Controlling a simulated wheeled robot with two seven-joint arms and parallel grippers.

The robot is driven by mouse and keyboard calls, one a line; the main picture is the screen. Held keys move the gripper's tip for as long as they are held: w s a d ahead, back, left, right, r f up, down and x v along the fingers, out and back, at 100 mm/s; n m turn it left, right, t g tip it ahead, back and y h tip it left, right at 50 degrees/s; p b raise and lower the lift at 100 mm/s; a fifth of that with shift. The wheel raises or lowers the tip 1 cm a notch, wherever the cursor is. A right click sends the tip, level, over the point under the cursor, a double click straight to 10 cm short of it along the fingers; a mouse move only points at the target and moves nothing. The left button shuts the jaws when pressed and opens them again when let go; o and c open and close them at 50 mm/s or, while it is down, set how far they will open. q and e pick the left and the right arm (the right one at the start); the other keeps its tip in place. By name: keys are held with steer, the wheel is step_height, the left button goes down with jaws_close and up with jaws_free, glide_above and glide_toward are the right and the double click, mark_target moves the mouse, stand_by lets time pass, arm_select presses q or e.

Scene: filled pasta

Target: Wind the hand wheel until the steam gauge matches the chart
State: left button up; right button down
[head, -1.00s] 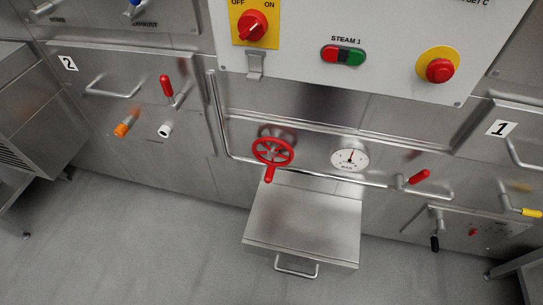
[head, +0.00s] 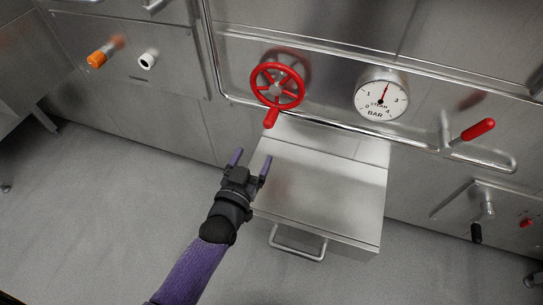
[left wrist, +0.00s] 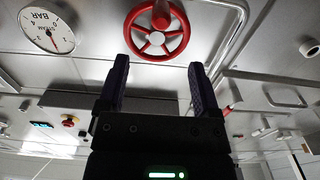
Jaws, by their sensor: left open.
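The red hand wheel (head: 278,85) is on the steel front in the head view, with its red handle (head: 271,117) at the lower rim. It also shows between my fingers in the left wrist view (left wrist: 157,42). The round white steam gauge (head: 381,100) is to its right, marked in bar; its red needle points nearly straight up, between 1 and 3. My left gripper (head: 251,158) is open and empty, below and slightly left of the wheel, apart from it. In the left wrist view its two fingers (left wrist: 158,66) stand apart. No chart shows in these frames. My right gripper is not in view.
A steel box with a front handle (head: 298,243) juts out below the wheel. A pipe (head: 225,75) runs left of and below the wheel. A red-handled lever (head: 477,130) is right of the gauge. An orange knob (head: 98,58) is at upper left. Open floor lies at lower left.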

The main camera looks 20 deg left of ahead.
mark_target(267, 128)
arm_select(q)
steer(key=w+b, duration=0.2)
steer(key=w, duration=0.2)
steer(key=w+b, duration=0.3)
steer(key=w, duration=0.2)
steer(key=shift+w+f, duration=0.2)
steer(key=shift+w, duration=0.1)
steer(key=shift+w+d+b, duration=0.1)
steer(key=shift+w+b, duration=0.4)
steer(key=shift+w, duration=0.4)
steer(key=shift+w+r, duration=0.25)
steer(key=shift+w, duration=0.25)
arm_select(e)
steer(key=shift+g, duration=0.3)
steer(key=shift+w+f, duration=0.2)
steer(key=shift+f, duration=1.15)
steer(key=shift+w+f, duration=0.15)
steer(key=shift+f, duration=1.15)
